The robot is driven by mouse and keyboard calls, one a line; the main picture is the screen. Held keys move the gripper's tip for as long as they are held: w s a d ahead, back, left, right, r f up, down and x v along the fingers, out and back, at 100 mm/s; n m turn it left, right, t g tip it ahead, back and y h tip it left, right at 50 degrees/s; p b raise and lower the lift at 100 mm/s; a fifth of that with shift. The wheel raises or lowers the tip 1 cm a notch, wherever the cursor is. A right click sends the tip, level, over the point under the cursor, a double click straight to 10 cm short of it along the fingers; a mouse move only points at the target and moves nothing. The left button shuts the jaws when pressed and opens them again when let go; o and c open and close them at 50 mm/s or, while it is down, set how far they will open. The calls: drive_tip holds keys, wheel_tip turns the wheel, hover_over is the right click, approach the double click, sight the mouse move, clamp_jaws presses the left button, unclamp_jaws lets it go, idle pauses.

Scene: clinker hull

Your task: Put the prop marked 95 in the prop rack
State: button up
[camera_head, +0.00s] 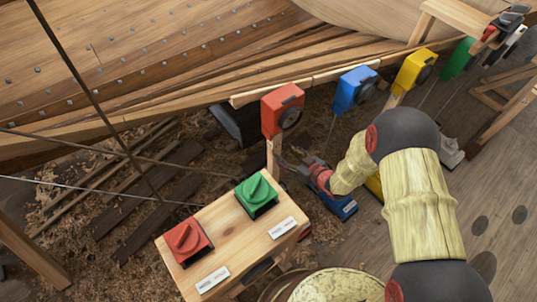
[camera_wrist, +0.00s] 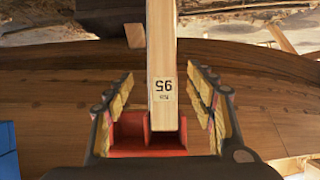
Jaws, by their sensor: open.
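The prop marked 95 is a pale wooden batten (camera_wrist: 162,50) with its label upside down in the wrist view. In the head view a pale wooden post (camera_head: 271,160) below the red box (camera_head: 282,110) looks like the same prop. My gripper (camera_wrist: 160,88) is open, with one finger on each side of the prop and visible gaps between. In the head view my gripper (camera_head: 294,166) is beside the post. A red part (camera_wrist: 128,136) shows at the prop's lower end in the wrist view. I cannot pick out the prop rack with certainty.
Blue (camera_head: 355,88), yellow (camera_head: 414,68) and green (camera_head: 458,58) boxes line the hull's edge (camera_head: 200,92). A wooden console (camera_head: 235,235) with red and green knobs stands in front. A round pale lid (camera_head: 335,287) is near the bottom. Open floor (camera_head: 490,170) lies right.

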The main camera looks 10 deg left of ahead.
sight(278, 144)
drive_tip(key=shift+w+a+r+t+y, duration=0.15)
drive_tip(key=shift+a+r+y, duration=0.1)
drive_tip(key=shift+r, duration=0.35)
drive_tip(key=shift+a+r+t+y, duration=0.15)
drive_tip(key=shift+a+r+y, duration=0.1)
drive_tip(key=shift+r, duration=0.35)
drive_tip(key=shift+w+a+r, duration=0.1)
drive_tip(key=shift+w+a, duration=0.05)
drive_tip(key=shift+a, duration=0.1)
drive_tip(key=b+x, duration=0.3)
drive_tip(key=x, duration=0.4)
drive_tip(key=shift+w+a, duration=0.1)
drive_tip(key=shift+w, duration=0.05)
drive_tip(key=c, duration=0.3)
clamp_jaws()
drive_tip(key=shift+r, duration=0.1)
